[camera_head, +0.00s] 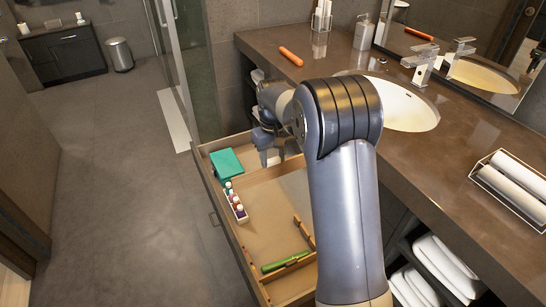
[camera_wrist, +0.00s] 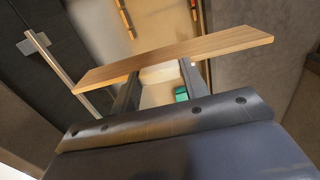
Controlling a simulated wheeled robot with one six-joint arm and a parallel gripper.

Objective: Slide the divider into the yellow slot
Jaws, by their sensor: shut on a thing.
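My gripper (camera_wrist: 158,82) is shut on a long, flat wooden divider (camera_wrist: 215,43), which lies crosswise over the fingertips in the wrist view and reaches well past both fingers. In the head view my gripper (camera_head: 271,157) is over the far part of the open drawer (camera_head: 216,211), partly hidden by my arm. A wooden strip (camera_head: 256,180) shows just below it there; I cannot tell whether this is the held divider or a drawer part. I cannot make out a yellow slot for certain. Small orange-brown pieces (camera_head: 245,256) sit along the drawer's side.
The drawer holds a teal box (camera_head: 226,163), a small tray of bottles (camera_head: 236,203), a green item (camera_head: 286,261) and a wooden partition (camera_head: 304,232). The counter (camera_head: 440,150) with its sink (camera_head: 402,105) stands to the right. Open floor (camera_head: 110,190) lies to the left.

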